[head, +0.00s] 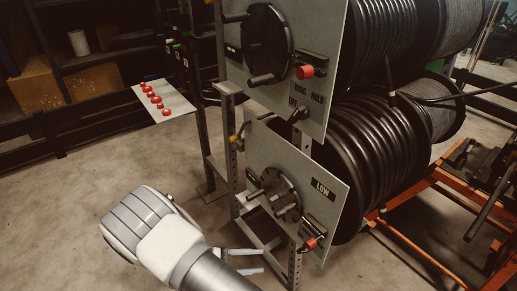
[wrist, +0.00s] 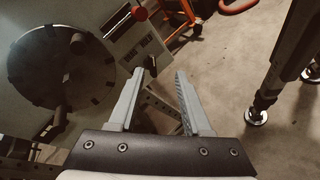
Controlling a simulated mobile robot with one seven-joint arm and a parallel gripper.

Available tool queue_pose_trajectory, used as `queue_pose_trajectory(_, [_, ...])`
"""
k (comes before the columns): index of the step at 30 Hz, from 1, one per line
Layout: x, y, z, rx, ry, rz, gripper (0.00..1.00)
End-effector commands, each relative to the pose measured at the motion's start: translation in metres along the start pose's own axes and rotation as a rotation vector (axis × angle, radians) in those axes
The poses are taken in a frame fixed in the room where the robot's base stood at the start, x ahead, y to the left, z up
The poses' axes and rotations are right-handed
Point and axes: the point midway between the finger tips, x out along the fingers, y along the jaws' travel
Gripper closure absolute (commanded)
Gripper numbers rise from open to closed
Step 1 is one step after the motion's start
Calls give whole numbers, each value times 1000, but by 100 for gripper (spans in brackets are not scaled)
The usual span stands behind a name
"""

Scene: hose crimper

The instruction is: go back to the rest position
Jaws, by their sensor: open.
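My gripper (head: 243,261) is at the bottom middle of the head view, in front of the lower grey panel (head: 325,207) marked LOW. Its two grey fingers are apart with nothing between them. In the wrist view my gripper (wrist: 158,88) is open over the floor and part of a perforated metal frame. A grey panel with a dark round disc (wrist: 62,68) lies to the left of the fingers in that view. The fingers look clear of the panel in the wrist view; the exact gap cannot be told.
Hose reels (head: 385,140) stand behind the panels. The upper panel (head: 325,88) has a black disc, a red knob (head: 304,72) and a lever. A plate with several red buttons (head: 165,104) is at the left. An orange frame (head: 425,185) stands right. Floor at the left (head: 60,215) is clear.

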Motion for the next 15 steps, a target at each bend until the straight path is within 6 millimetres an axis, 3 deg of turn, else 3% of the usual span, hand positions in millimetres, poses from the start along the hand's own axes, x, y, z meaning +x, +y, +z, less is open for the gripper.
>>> queue_pose_trajectory(6, [-6, 44, 46, 117, 58, -244, 51])
queue_pose_trajectory(15, [-6, 90, 116, 290, 162, -528, 51])
